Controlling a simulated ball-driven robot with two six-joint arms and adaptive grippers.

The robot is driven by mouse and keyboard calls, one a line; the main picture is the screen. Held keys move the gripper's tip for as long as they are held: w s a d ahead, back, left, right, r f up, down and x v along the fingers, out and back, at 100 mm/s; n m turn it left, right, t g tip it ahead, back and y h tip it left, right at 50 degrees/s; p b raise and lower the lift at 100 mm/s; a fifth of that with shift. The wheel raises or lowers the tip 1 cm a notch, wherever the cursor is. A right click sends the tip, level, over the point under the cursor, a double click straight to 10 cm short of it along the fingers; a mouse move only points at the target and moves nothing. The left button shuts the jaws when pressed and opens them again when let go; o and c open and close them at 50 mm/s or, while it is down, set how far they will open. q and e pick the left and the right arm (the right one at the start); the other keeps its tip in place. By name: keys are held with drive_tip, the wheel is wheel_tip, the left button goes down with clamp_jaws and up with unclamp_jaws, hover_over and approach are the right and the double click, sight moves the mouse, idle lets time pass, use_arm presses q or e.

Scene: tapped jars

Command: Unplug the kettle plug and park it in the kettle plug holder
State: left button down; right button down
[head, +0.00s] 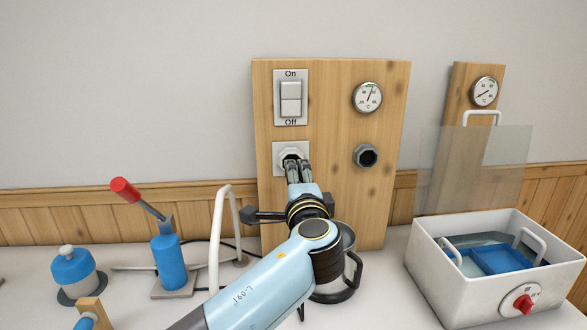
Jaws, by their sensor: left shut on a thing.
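The wall socket (279,153) is a white plate on the wooden board, below the On/Off switch. My left gripper (297,170) reaches up to it from below, with its fingertips at the socket's round opening. It is shut on the kettle plug, which is mostly hidden by the fingers; I cannot tell how far it sits in the socket. A dark grey, hollow hexagonal fitting (367,156), which looks like the plug holder, is on the board to the right and is empty. The kettle (350,271) stands behind my arm, partly hidden. My right gripper is not in view.
The On/Off switch (291,98) and a dial (367,97) are on the board (333,120). A white water bath (478,279) stands right, under a clear panel (483,165). A white curved pipe (217,240) and a blue red-handled pump (168,262) stand left.

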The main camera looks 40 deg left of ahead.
use_arm(q)
drive_tip(key=v, duration=0.5)
drive_tip(key=shift+r+b, duration=0.1)
drive_tip(key=shift+b, duration=0.25)
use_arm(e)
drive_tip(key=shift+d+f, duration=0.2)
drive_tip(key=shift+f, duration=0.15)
use_arm(q)
drive_tip(key=shift+w, duration=0.1)
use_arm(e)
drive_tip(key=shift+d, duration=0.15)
